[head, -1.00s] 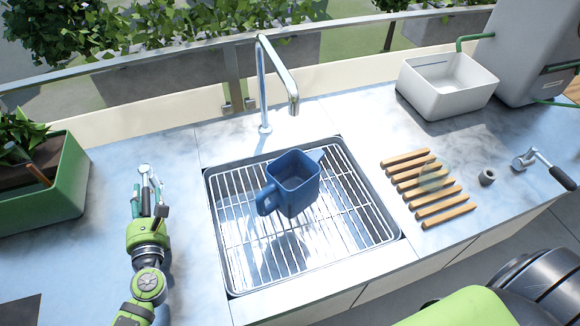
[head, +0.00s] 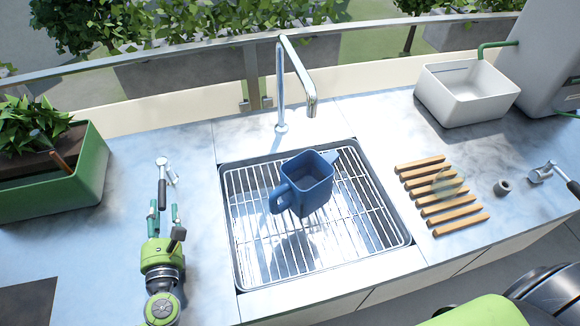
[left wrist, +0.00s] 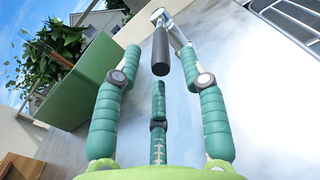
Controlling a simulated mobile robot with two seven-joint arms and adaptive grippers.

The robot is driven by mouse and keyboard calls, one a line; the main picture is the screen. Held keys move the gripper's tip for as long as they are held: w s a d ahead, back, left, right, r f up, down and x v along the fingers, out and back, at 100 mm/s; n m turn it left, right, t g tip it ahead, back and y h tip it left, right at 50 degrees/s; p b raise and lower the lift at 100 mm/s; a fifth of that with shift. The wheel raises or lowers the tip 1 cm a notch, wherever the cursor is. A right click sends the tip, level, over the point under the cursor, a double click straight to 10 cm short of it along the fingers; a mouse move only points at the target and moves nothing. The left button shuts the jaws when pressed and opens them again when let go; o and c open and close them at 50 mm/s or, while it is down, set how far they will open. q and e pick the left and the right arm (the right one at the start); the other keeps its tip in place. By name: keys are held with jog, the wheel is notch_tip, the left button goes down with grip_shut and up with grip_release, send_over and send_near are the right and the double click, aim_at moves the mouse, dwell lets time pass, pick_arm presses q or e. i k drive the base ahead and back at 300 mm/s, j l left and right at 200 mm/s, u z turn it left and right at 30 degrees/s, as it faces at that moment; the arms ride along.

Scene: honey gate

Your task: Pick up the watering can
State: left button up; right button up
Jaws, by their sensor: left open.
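The blue watering can (head: 306,186) stands on the wire rack over the sink (head: 250,256), open top up. Its handle points left and its short spout to the back right. My left gripper (head: 164,210) is open and empty on the counter's left side, well left of the can. A tap handle with a black grip (head: 162,193) lies just ahead of its fingertips. In the left wrist view the fingers (left wrist: 163,75) are spread, with the black grip (left wrist: 161,52) showing between and beyond them. The can is not in that view. My right gripper is not in view.
A chrome faucet (head: 281,90) rises behind the sink. A green planter (head: 85,175) stands at the left. Wooden slats (head: 445,207), a small grey ring (head: 502,187), another crank handle (head: 545,172) and a white basin (head: 465,95) are at the right.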

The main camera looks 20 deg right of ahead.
aim_at(306, 185)
jog(key=k, duration=1)
